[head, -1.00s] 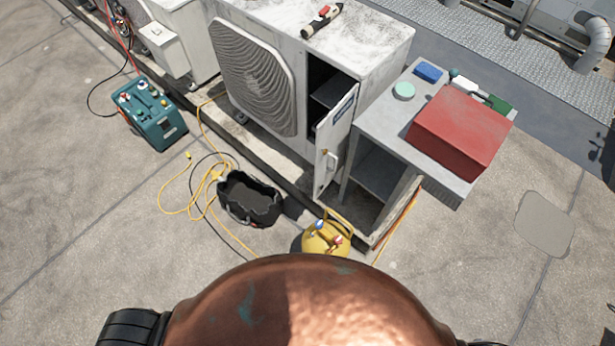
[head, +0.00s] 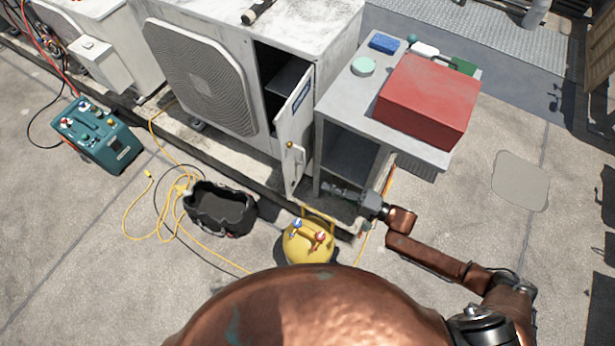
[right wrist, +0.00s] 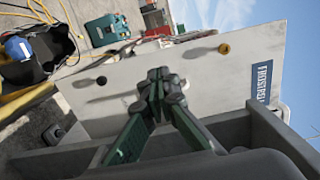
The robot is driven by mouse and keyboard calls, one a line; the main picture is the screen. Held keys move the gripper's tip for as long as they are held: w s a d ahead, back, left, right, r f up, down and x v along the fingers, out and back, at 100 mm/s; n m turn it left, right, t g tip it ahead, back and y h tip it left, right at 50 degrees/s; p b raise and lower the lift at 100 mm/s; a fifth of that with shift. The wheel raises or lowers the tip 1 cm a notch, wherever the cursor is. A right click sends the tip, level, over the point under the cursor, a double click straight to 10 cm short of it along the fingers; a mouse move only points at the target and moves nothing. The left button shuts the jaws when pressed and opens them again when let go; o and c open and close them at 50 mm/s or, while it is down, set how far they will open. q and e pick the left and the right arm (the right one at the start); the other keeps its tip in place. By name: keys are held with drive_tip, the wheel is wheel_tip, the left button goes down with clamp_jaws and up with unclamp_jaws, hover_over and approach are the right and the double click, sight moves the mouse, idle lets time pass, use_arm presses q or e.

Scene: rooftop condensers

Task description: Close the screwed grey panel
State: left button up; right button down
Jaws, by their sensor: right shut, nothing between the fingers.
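The grey panel (head: 295,130) is a hinged door on the condenser unit (head: 270,40); it stands ajar, showing a dark opening (head: 270,80). It has a yellow knob near its middle and a blue label near the top. In the right wrist view the panel (right wrist: 180,80) fills the middle, with a yellow knob (right wrist: 223,48), a dark knob (right wrist: 101,80) and the label (right wrist: 262,80). My right gripper (head: 328,187) is shut and empty, low beside the panel at the grey bench's open front. In the wrist view its fingertips (right wrist: 160,78) overlap the panel; contact is unclear. My left gripper is out of view.
The grey bench (head: 340,108) right of the panel carries a red box (head: 428,98). A yellow cylinder (head: 308,245) and a black tool bag (head: 220,208) stand in front, with yellow hose (head: 140,236) on the ground. A teal machine (head: 97,135) stands left. Ground at right is clear.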

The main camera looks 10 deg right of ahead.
drive_tip(key=b, duration=0.2)
approach(284, 170)
drive_tip(key=x, duration=0.6)
drive_tip(key=shift+w+f+b, duration=0.1)
drive_tip(key=shift+w+b, duration=0.05)
drive_tip(key=shift+b, duration=0.25)
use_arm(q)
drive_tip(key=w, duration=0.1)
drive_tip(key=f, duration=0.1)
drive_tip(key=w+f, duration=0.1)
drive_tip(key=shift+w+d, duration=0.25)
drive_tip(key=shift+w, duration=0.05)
use_arm(e)
drive_tip(key=shift+w+a, duration=0.15)
drive_tip(key=shift+a, duration=0.15)
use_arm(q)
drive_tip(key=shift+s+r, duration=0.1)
